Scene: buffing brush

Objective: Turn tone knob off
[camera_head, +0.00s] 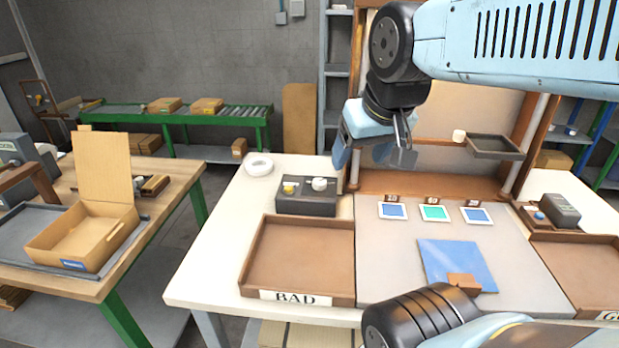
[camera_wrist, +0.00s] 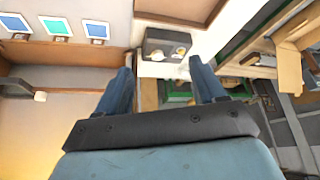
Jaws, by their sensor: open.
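A dark control box (camera_head: 306,202) stands on the white table behind the tray marked BAD. On its top are a yellow knob or button (camera_head: 289,188) and a round white knob (camera_head: 320,184); I cannot read which one is the tone knob. The box also shows in the wrist view (camera_wrist: 155,45), ahead of my fingertips. My gripper (camera_head: 372,158) is open and empty, above and to the right of the box, apart from it. In the wrist view my two blue fingers (camera_wrist: 160,66) are spread wide with nothing between them.
The brown BAD tray (camera_head: 300,252) is empty. A white ring (camera_head: 258,165) lies left of the box. A small grey device (camera_head: 560,209) stands at the right. A wooden post and a raised dark tray (camera_head: 494,147) are near my arm. Three framed colour samples (camera_head: 434,213) lie on the grey panel.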

